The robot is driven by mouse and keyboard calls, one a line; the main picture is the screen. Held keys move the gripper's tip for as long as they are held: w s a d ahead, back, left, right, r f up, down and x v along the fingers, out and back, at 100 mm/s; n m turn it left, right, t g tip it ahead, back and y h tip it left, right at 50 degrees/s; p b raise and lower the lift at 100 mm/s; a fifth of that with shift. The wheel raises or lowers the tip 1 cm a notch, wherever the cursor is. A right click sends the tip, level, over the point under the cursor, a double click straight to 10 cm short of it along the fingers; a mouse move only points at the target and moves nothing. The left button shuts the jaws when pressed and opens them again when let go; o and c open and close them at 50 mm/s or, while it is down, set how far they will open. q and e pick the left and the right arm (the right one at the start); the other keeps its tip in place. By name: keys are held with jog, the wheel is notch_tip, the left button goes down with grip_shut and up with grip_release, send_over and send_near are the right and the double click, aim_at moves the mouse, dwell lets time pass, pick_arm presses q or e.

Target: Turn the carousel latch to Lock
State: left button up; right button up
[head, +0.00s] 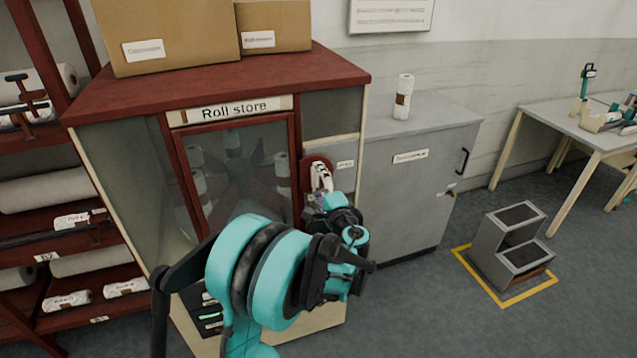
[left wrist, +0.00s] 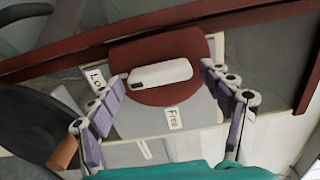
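The carousel latch is a white bar handle (left wrist: 160,74) on a dark red round plate (left wrist: 150,50). In the head view the latch (head: 321,174) is on the cabinet front, right of the glass door. A "Free" label (left wrist: 175,118) is below the plate, and a partly hidden label reading "Lo" (left wrist: 96,78) is at its left. The bar's dark-marked end is on the "Lo" side. My left gripper (left wrist: 162,78) is open, one finger beyond each end of the bar; I cannot tell whether either touches. In the head view my left gripper (head: 322,197) is at the latch, fingers partly hidden. My right gripper is not in view.
The "Roll store" cabinet (head: 220,85) has a glass door (head: 240,165). A grey cabinet (head: 410,190) with a roll (head: 403,97) on top stands right of it. A shelf rack (head: 40,215) is at the left. A grey step stool (head: 510,245) stands on the floor at right.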

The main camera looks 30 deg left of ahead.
pick_arm(q)
jog(key=v, duration=1.2)
dwell(0.4)
